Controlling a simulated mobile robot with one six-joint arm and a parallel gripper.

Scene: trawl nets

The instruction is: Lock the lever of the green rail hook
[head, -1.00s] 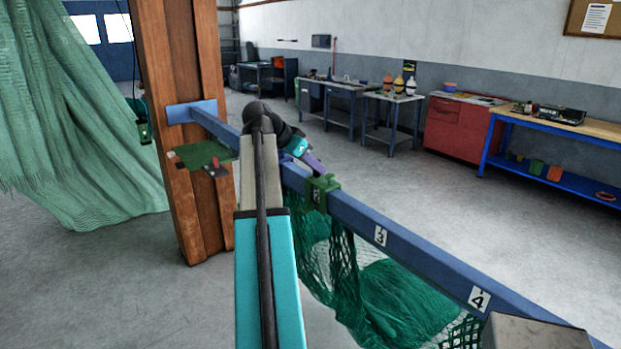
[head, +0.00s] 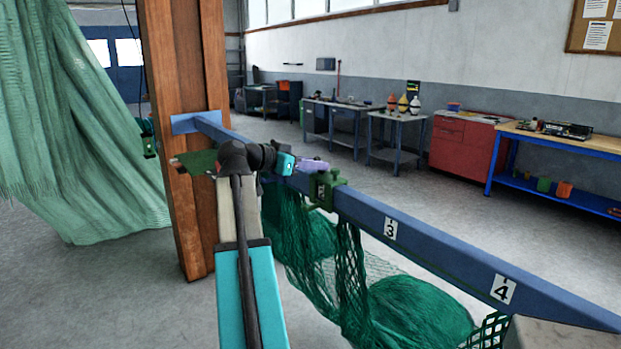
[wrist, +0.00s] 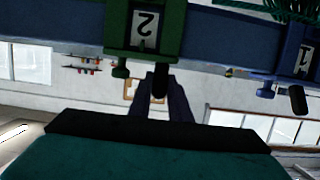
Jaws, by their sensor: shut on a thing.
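The green rail hook (head: 325,190) sits on the blue rail (head: 445,243), with green netting (head: 345,265) hanging below it. In the wrist view, the green hook (wrist: 176,28) fills the upper middle and frames an upside-down label 2. My gripper (head: 324,165) has purple fingers and lies level at the hook's top edge in the head view. In the wrist view, my gripper (wrist: 160,88) is shut on the dark end of the hook's lever (wrist: 160,78), between its fingertips. Most of the lever is hidden by the fingers.
A blue hook's dark lever (wrist: 297,100) shows at the right of the wrist view, by label 1. A wooden post (head: 185,130) carries the rail's far end. A large pale green net (head: 70,150) hangs at the left. Open floor lies beyond the rail.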

